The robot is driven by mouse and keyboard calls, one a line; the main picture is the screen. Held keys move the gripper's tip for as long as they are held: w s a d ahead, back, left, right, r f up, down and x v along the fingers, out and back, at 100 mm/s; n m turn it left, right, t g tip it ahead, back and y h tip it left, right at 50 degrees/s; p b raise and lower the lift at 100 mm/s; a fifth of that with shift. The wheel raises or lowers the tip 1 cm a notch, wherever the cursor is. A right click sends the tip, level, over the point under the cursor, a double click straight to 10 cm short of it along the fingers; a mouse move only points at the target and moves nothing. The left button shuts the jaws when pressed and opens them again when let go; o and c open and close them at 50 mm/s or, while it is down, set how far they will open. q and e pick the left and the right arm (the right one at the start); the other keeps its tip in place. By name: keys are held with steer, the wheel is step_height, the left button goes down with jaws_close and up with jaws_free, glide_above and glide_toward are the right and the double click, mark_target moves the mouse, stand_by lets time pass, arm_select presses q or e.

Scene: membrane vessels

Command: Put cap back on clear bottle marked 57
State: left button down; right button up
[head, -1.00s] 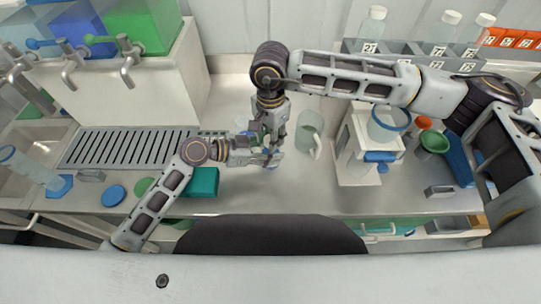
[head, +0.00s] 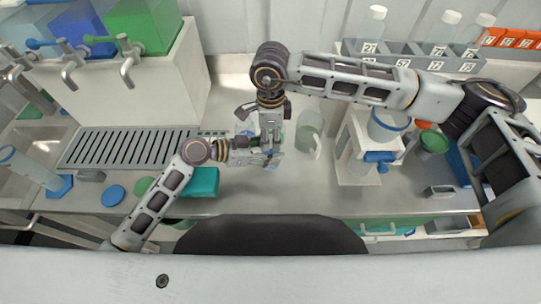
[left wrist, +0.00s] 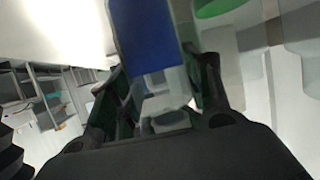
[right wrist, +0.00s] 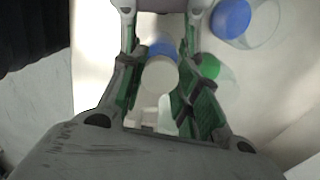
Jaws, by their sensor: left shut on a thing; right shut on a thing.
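My right gripper (head: 270,138) points down directly above my left gripper (head: 262,156). In the right wrist view, a round white cap (right wrist: 160,78) sits between the right fingers, and the gripper is shut on it. My left gripper is shut on a clear bottle (head: 271,164), mostly hidden by the fingers in the head view. In the left wrist view, a pale, see-through shape (left wrist: 168,112) shows between the left fingers. I cannot read the bottle's mark, nor tell whether cap and bottle neck touch.
A grey rack (head: 420,62) with white-capped bottles is at the back right. A white stand (head: 357,165) is right, a teal box (head: 203,181) lies front left, and a drain grate (head: 125,148) is left.

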steer(key=m, duration=0.7)
steer(key=o, duration=1.2)
steer(key=shift+r, duration=0.1)
steer(key=shift+r, duration=5.95)
arm_select(q)
steer(key=c, duration=0.6)
jaws_free()
steer(key=shift+a, duration=0.15)
